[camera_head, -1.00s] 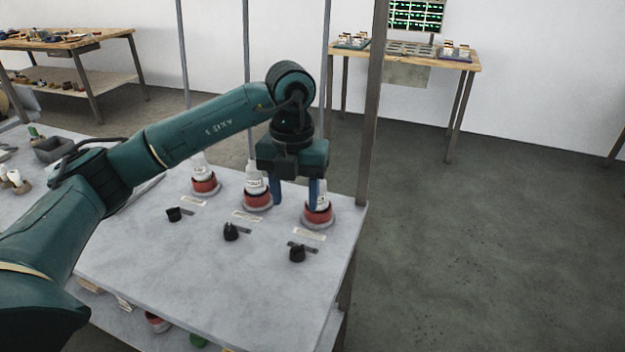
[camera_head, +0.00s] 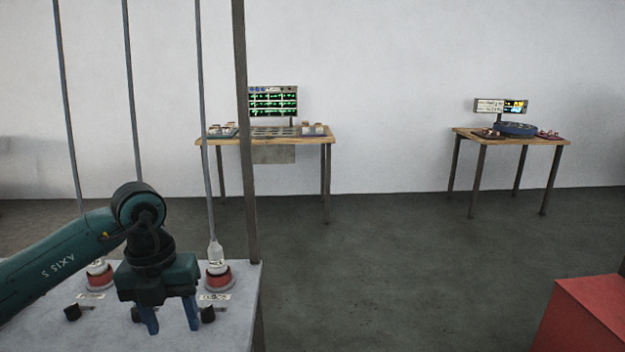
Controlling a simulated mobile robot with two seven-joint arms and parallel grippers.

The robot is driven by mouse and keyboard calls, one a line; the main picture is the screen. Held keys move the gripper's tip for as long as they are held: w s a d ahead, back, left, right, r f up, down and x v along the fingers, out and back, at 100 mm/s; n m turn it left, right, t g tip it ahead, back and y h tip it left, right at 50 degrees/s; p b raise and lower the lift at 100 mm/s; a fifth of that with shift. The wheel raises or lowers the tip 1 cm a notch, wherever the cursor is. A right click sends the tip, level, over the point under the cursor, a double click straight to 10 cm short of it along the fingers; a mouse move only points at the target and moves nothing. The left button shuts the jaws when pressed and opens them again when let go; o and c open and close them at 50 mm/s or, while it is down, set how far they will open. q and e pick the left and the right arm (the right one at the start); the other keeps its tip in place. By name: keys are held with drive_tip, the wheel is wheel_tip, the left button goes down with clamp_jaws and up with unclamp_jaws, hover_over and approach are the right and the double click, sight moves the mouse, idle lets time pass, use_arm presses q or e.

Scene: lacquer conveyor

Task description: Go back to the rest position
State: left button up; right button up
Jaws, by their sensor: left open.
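My left gripper (camera_head: 172,318) points down over the light grey table (camera_head: 80,340) at the lower left. Its two blue fingers are apart with nothing between them. A red-based holder with a white bottle (camera_head: 217,268) stands just right of and behind the gripper. Another red-based holder (camera_head: 99,275) shows to its left, partly covered by my left arm. Black knobs (camera_head: 73,312) sit on the table in front of the holders, one of them close beside the right finger. My right gripper is not in view.
An upright dark post (camera_head: 246,150) stands at the table's right corner, close to my left arm. A red box (camera_head: 585,315) is at lower right. The floor between is clear.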

use_arm(q)
drive_tip(key=s+d+f+m+g+h+p, duration=0.1)
drive_tip(key=s+d+f+g+h, duration=0.2)
drive_tip(key=d, duration=0.5)
drive_tip(key=s+d+f+m+h, duration=0.1)
drive_tip(key=s+d+m+h, duration=0.15)
drive_tip(key=d+h, duration=0.4)
drive_tip(key=s+d+r+n+t+h+p, duration=0.2)
drive_tip(key=s+d+r+n+t+h, duration=0.15)
drive_tip(key=d+r+n+h, duration=0.65)
drive_tip(key=w+a+f+n+t+y+p, duration=0.1)
drive_tip(key=w+a+f+n+t+y, duration=0.1)
drive_tip(key=a+f+n+t+y, duration=0.5)
drive_tip(key=w+a+f+n+t+y+p, duration=0.15)
drive_tip(key=a+f+n+t+y, duration=0.3)
drive_tip(key=n+t, duration=0.6)
drive_tip(key=s+a+f+n+g+y, duration=0.2)
drive_tip(key=s+f+n+g, duration=0.1)
drive_tip(key=s+f, duration=0.2)
drive_tip(key=s+a+f+n+g+y, duration=0.3)
drive_tip(key=s+f, duration=0.3)
drive_tip(key=f, duration=0.4)
drive_tip(key=shift+s+f+n+g, duration=0.15)
drive_tip(key=shift+f+n+g, duration=0.15)
drive_tip(key=shift+n+g, duration=0.4)
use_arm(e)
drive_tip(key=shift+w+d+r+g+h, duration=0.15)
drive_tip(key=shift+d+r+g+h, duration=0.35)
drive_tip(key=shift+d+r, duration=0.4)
